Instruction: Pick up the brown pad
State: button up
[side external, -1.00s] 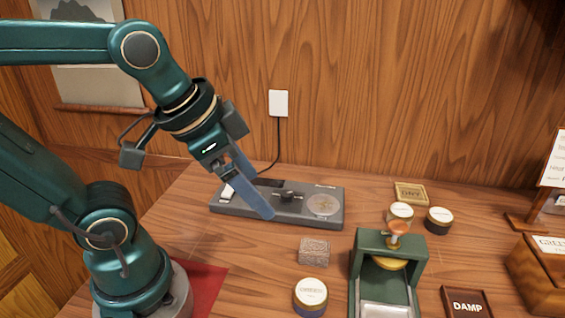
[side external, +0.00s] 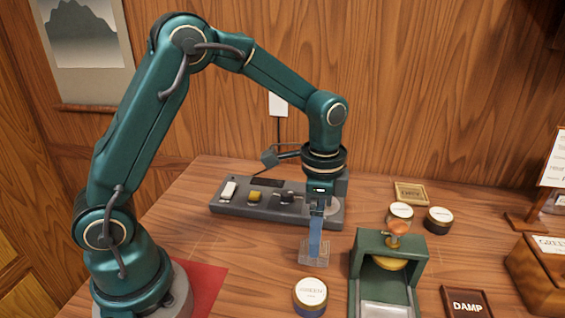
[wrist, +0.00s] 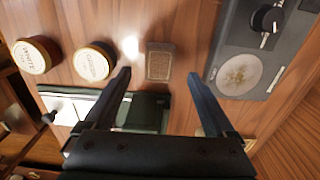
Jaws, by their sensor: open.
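The closest match to the brown pad is a small rectangular block (side external: 304,255) with a patterned face, grey-brown in the side view. It lies flat on the wooden table, between the grey panel and a lidded jar. In the wrist view, the brown block (wrist: 160,62) shows a darker rim and lies ahead of the gap between my fingers. My gripper (side external: 316,254) points down over it and partly hides it. In the wrist view my gripper (wrist: 160,74) is open, with nothing between its fingers. I cannot tell the exact height of the fingertips above the block.
The grey panel (side external: 240,209) with a knob and round plate is behind the block. A lidded jar (side external: 310,293) is in front, and a green press (side external: 365,242) stands to the right. A DAMP tray (side external: 467,304) and a dark jar (side external: 438,220) lie farther right.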

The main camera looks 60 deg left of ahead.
jog(key=shift+s+f, duration=0.1)
jog(key=shift+f, duration=2.4)
jog(key=c, duration=1.4)
jog(key=shift+r, duration=0.15)
jog(key=shift+r, duration=0.55)
notch_tip(320, 180, up, 3)
jog(key=shift+f, duration=0.1)
jog(key=s+a+r, duration=0.1)
jog(key=a+r, duration=0.1)
jog(key=a, duration=0.1)
jog(key=s+a+r, duration=0.1)
jog(key=a+r, duration=0.1)
jog(key=a, duration=0.2)
jog(key=s+a+r, duration=0.2)
jog(key=a+r, duration=0.1)
jog(key=a, duration=0.1)
